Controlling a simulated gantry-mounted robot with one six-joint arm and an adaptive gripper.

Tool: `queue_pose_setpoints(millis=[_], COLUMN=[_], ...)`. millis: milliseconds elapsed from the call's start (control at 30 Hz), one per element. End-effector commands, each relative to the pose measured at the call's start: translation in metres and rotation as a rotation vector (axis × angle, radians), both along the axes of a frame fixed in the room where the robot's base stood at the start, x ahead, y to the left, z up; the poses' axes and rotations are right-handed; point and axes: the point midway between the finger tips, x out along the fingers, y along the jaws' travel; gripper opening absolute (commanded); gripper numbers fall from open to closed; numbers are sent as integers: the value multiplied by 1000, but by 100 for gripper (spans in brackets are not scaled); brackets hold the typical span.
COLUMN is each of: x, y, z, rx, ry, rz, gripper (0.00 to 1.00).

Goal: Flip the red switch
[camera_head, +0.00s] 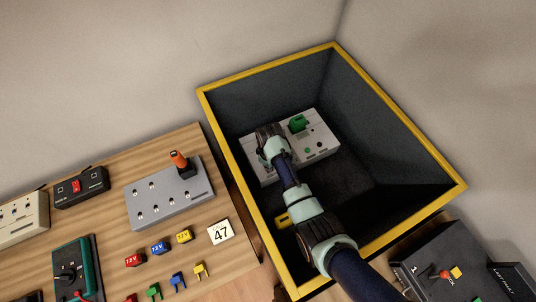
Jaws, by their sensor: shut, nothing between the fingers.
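A small black box (95,183) lies on the wooden table at the left, with a red rocker switch (76,186) on its top. My gripper (268,134) is far to the right of it, inside the deep yellow-rimmed bin, over a light grey box. The gripper is shut with nothing held. Its fingertips are mostly hidden by the wrist, and I cannot tell whether they touch the light grey box.
The bin (215,118) holds the light grey box (322,149) with a green part (298,123). On the table are a grey panel (172,200) with an orange-tipped lever (180,160), coloured 12V blocks (160,248) and a "47" card (221,232). A black device (435,262) sits lower right.

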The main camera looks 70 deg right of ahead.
Motion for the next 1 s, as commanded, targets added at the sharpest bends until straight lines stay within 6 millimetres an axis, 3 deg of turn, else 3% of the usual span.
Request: queue_pose_setpoints(millis=[567,1000], x=[0,0], y=[0,0], z=[-8,28], rx=[0,0], ry=[0,0], rz=[0,0], gripper=[0,0])
